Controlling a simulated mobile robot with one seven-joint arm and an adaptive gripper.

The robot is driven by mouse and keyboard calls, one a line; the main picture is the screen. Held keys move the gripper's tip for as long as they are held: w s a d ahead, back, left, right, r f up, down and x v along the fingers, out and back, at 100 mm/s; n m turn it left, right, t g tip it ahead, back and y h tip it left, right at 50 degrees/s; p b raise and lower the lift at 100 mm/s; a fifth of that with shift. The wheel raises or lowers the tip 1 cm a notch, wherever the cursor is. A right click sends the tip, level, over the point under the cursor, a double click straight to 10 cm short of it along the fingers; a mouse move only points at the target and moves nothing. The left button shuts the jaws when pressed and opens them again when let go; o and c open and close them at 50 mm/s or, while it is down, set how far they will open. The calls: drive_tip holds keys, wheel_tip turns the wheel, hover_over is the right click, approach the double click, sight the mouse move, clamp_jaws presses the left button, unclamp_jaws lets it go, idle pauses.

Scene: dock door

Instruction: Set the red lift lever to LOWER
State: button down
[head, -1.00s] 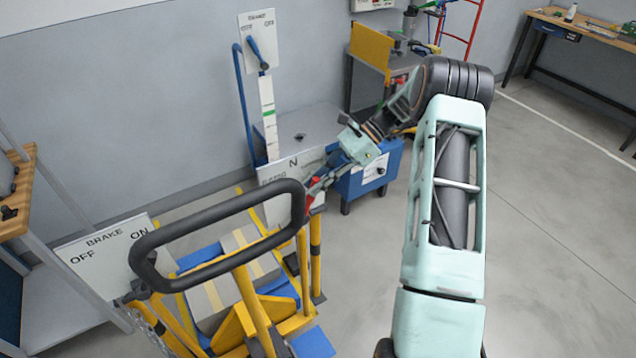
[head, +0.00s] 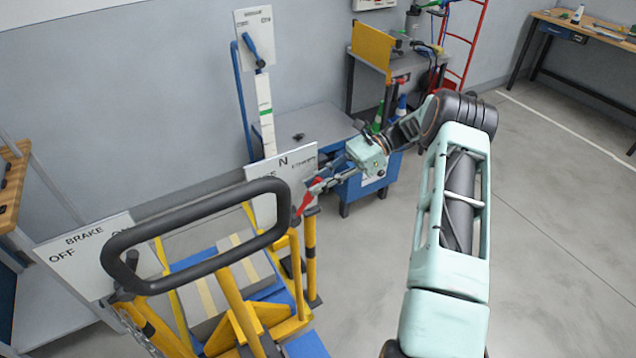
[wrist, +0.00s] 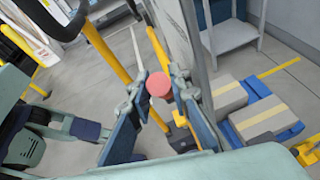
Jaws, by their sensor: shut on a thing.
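The red lift lever (head: 306,200) stands on a yellow post of the cart, in front of a white plate (head: 262,205) marked N. It leans toward the right in the head view. The plate's other labels are too blurred or covered to read. My gripper (head: 322,183) is shut on the lever near its top. In the wrist view, the lever's round red knob (wrist: 158,84) shows between the two fingers of my gripper (wrist: 158,104). The fingers hide part of the lever's shaft.
The cart's black loop handle (head: 195,237) is close to the left of the lever. A BRAKE OFF/ON plate (head: 90,262) stands at left. Grey boxes with yellow stripes (wrist: 260,117) lie on blue in the wrist view. Open floor (head: 550,240) is at right.

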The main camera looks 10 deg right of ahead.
drive_tip(key=c, duration=2)
unclamp_jaws()
drive_tip(key=shift+d, duration=0.1)
drive_tip(key=shift+c, duration=0.2)
drive_tip(key=v, duration=1.2)
drive_tip(key=shift+w, duration=0.15)
